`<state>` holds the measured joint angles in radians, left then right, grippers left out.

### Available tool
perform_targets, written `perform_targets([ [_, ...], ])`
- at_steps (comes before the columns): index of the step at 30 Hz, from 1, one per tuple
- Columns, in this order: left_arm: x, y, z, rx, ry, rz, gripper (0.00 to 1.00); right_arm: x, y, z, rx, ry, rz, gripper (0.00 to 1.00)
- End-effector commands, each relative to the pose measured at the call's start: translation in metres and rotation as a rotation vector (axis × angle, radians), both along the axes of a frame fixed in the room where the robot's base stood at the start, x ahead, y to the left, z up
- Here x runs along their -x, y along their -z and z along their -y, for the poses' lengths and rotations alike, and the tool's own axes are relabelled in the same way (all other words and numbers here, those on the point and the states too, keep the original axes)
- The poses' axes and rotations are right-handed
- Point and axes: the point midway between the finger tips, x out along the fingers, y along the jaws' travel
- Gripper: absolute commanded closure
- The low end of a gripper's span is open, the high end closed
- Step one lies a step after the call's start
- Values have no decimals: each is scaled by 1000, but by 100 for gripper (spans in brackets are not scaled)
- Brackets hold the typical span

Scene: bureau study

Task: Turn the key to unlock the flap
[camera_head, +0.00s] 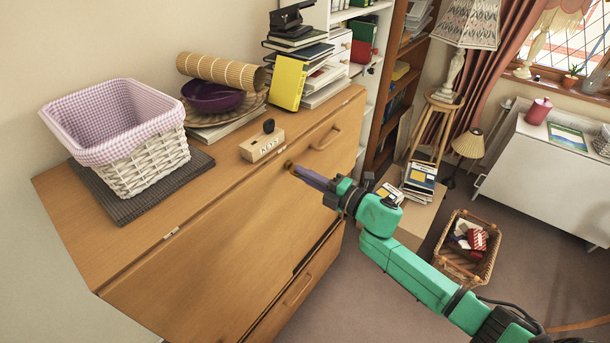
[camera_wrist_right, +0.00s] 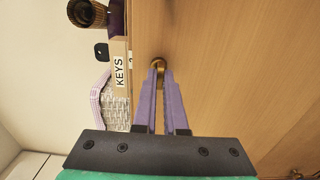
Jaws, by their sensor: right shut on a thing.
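The wooden bureau (camera_head: 215,262) has a closed sloping flap on its front. A small brass key (camera_wrist_right: 158,66) sits at the flap's upper edge, and it also shows in the head view (camera_head: 289,165). My right gripper (camera_head: 297,171) has its purple fingers shut on the key; they also show in the right wrist view (camera_wrist_right: 159,76). The fingers cover part of the key, and the keyhole behind it is hidden. My left gripper is in neither view.
A wooden KEYS box (camera_head: 262,146) stands on the bureau top just above the key. A lined wicker basket (camera_head: 140,165), a purple bowl (camera_head: 212,96) and books also stand there. A wicker basket (camera_head: 466,249) is on the floor to the right.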

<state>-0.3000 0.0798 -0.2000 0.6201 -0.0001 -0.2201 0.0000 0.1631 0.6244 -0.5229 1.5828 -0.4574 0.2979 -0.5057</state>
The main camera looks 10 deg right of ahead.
Motion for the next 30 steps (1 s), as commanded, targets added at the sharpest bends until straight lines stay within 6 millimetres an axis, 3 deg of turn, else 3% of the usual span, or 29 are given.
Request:
perform_targets([
  [14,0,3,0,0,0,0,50,2,8,-1,8,-1,-10,100],
  [30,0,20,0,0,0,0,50,2,11,0,135,0,90,100],
])
